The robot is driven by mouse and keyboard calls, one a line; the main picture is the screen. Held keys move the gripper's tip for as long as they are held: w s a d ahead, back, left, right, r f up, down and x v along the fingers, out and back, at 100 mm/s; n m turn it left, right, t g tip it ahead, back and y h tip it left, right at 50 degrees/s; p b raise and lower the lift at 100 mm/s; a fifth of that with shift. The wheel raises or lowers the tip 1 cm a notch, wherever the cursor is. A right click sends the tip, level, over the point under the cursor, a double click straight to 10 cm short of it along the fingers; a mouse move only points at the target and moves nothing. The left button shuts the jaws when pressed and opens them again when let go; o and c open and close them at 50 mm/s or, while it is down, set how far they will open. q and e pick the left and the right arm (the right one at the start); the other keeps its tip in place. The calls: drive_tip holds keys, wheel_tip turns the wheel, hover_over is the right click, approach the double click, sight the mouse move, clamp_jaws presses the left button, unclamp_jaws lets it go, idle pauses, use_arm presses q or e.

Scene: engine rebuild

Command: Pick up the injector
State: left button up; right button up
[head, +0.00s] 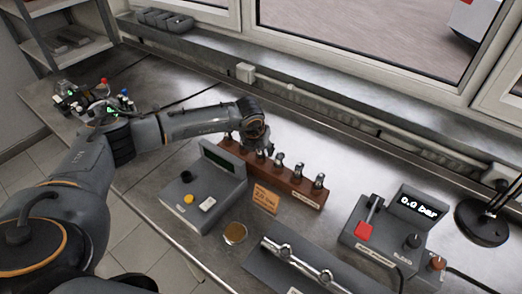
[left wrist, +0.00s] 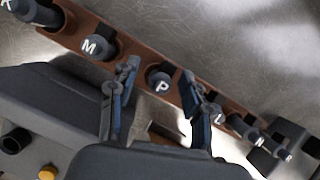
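A brown rack (head: 303,193) holds several dark injectors in a row, such as the one at its right end (head: 319,180). My left gripper (head: 262,151) is over the left part of the rack, pointing down. In the left wrist view its two fingers (left wrist: 160,74) are apart. The injector marked M (left wrist: 98,47) stands to the left of the fingers. Others to the right are partly hidden by the right finger. My right gripper is not in view.
A grey scale-like box (head: 205,188) stands close in front of the rack, with an orange card (head: 266,198) beside it. Bare bench lies behind the rack.

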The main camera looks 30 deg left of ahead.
use_arm(q)
clamp_jaws()
drive_tip(key=shift+r, duration=0.1)
